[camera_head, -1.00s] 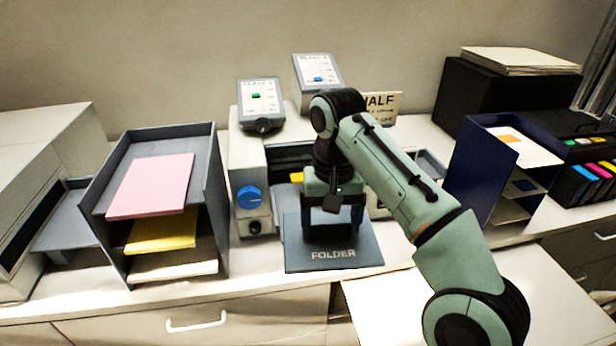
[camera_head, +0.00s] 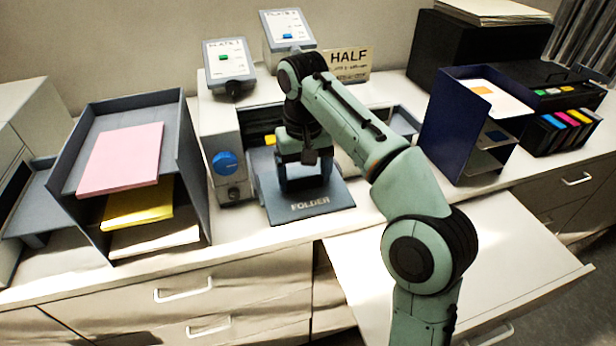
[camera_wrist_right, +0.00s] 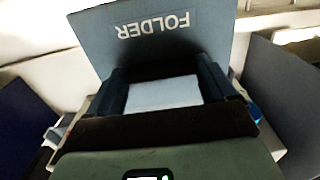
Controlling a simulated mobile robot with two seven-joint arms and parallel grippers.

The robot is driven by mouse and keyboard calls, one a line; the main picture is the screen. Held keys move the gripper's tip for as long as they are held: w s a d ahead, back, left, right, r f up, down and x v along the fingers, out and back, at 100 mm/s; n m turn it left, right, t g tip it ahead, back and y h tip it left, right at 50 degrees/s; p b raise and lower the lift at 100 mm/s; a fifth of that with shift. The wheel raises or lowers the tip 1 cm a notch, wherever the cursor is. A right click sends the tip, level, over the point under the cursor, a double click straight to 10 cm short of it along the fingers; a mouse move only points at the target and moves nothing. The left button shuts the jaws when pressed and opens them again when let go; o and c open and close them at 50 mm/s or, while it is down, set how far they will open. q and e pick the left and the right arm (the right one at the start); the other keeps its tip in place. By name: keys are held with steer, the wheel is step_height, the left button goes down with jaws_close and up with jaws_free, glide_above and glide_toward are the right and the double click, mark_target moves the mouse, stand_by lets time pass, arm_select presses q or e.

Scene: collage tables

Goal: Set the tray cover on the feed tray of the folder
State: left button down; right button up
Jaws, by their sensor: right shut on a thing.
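The folder (camera_head: 218,160) is a pale machine with a blue knob on its left front. Its dark grey-blue feed tray (camera_head: 332,199), marked FOLDER, sticks out at the front, and it shows at the top of the right wrist view (camera_wrist_right: 205,45). My right gripper (camera_head: 306,183) points down over the tray, behind the lettering. In the right wrist view its fingers are wide apart, shut on a pale flat piece, which I take as the tray cover (camera_wrist_right: 163,93). I cannot tell whether the piece touches the tray. My left gripper is not in view.
A grey shelf rack (camera_head: 192,180) with pink, yellow and white paper stands left of the folder. A dark blue rack (camera_head: 445,140) stands to the right. Two control panels (camera_head: 229,60) and a HALF sign (camera_head: 349,64) are behind. A pale pulled-out board (camera_head: 500,245) lies in front.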

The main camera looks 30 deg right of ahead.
mark_target(296, 167)
steer(key=shift+w+d+f, duration=0.2)
steer(key=shift+w+d, duration=0.1)
steer(key=shift+w, duration=0.85)
steer(key=shift+w+d+f, duration=0.2)
steer(key=shift+w+d, duration=0.05)
steer(key=shift+w, duration=0.85)
steer(key=shift+w+d+f, duration=0.2)
steer(key=shift+w+d, duration=0.1)
steer(key=shift+w, duration=0.85)
